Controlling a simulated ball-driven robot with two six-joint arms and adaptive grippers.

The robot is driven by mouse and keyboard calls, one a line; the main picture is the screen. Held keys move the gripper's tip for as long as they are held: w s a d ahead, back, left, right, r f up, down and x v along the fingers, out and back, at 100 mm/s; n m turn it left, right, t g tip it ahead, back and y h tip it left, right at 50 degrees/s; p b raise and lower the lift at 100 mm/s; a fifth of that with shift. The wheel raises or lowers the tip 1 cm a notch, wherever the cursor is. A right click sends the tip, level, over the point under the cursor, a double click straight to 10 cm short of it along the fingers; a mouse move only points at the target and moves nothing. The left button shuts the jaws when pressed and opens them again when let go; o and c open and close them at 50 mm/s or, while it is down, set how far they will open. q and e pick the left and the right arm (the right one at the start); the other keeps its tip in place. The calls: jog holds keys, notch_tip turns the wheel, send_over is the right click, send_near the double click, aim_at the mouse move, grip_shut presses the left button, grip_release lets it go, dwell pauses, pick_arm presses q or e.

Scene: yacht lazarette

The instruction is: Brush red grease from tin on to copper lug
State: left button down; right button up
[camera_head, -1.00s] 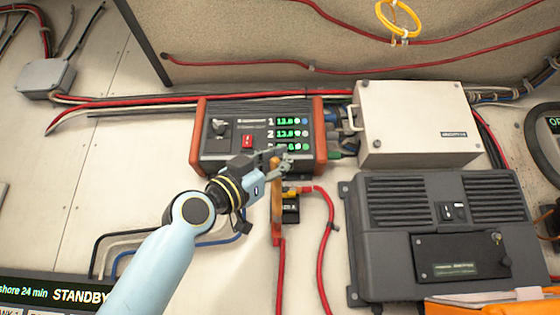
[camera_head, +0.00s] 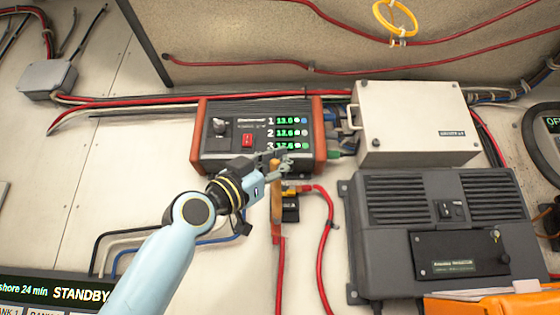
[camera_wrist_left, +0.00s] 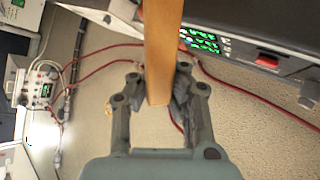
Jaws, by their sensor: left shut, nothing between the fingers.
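A flat wooden strip (camera_head: 277,205), which looks like a brush handle, stands upright at my left gripper in the head view. It also shows in the left wrist view (camera_wrist_left: 162,45), overlapping the space at the fingertips. My left gripper (camera_head: 280,165) is shut with nothing gripped, at the strip's upper part and in front of the lower right of the instrument panel. It shows in the left wrist view too (camera_wrist_left: 155,90). I cannot make out the brush's bristles, the grease tin or the copper lug. My right gripper is not in view.
A panel with green readouts (camera_head: 240,135) is behind the gripper. A black block with a yellow top (camera_head: 290,210) and red cables (camera_head: 328,235) are just below. A pale box (camera_head: 415,120) and a dark unit (camera_head: 440,215) stand at the right.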

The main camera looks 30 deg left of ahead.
pick_arm(q)
jog(key=shift+s+d+r+p, duration=0.15)
jog(key=shift+s+d+p, duration=0.1)
jog(key=shift+s+p, duration=0.25)
jog(key=shift+s+d+p, duration=0.35)
jog(key=shift+s+p, duration=0.05)
jog(key=shift+s, duration=0.35)
jog(key=shift+s+d+p, duration=0.35)
jog(key=shift+s, duration=0.35)
jog(key=shift+s+d+p, duration=0.35)
jog(key=shift+s+p, duration=0.05)
jog(key=shift+s, duration=0.35)
